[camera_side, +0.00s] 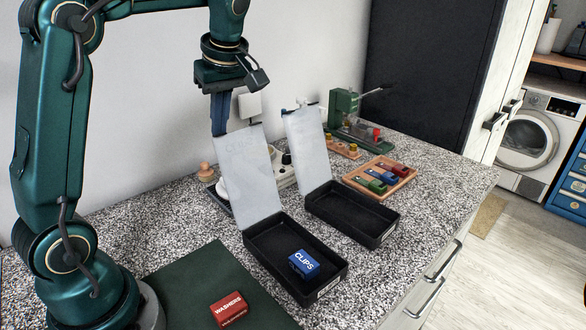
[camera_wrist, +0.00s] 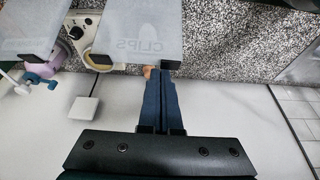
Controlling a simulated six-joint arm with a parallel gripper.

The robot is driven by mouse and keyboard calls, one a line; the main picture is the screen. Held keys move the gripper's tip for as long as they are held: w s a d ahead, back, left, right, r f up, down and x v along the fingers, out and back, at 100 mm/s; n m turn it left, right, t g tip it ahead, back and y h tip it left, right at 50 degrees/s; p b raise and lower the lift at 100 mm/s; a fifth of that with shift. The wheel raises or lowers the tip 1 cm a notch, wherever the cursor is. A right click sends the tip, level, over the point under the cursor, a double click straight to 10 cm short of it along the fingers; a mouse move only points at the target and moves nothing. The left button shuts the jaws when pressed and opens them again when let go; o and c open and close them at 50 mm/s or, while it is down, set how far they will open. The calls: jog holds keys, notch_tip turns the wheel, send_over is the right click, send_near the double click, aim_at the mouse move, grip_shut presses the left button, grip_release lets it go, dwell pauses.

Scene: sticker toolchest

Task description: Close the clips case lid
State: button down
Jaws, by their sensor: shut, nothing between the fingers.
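The clips case (camera_side: 270,252) is a black open tray on the speckled counter, with a blue CLIPS box (camera_side: 304,263) inside. Its frosted lid (camera_side: 250,180) stands up, leaning back from the rear edge. In the wrist view the lid (camera_wrist: 140,30) shows mirrored CLIPS lettering. My gripper (camera_side: 219,134) is shut and empty, fingers pointing down, behind and close to the top edge of the lid. In the wrist view the closed fingertips (camera_wrist: 160,74) lie just by the lid's edge; whether they touch it I cannot tell.
A second black case (camera_side: 352,216), empty, stands to the right with its frosted lid (camera_side: 308,148) also up. A wooden tray (camera_side: 360,188) of coloured blocks and a green machine (camera_side: 345,115) are behind. A red WASHERS box (camera_side: 228,309) sits on a green mat (camera_side: 190,280).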

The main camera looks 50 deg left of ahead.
jog(key=shift+d, duration=0.1)
dwell(0.3)
jog(key=shift+d+r+y, duration=0.3)
jog(key=shift+d, duration=0.4)
jog(key=d+f+y, duration=0.1)
jog(key=d+f, duration=0.1)
jog(key=d, duration=0.8)
jog(key=d+f, duration=0.2)
jog(key=d, duration=0.8)
jog(key=shift+s+d+f+y, duration=0.15)
jog(key=shift+d+f+y, duration=0.35)
jog(key=shift+d+f, duration=0.9)
jog(key=shift+s+d+f+y, duration=0.1)
jog(key=shift+d+f+y, duration=0.5)
jog(key=shift+f, duration=1.35)
jog(key=shift+s+d+f+y, duration=0.15)
jog(key=shift+d+f+y, duration=0.25)
jog(key=shift+d+f, duration=1.05)
jog(key=shift+a+f, duration=0.25)
jog(key=shift+f, duration=0.05)
jog(key=shift+a+f, duration=0.25)
jog(key=shift+a, duration=0.5)
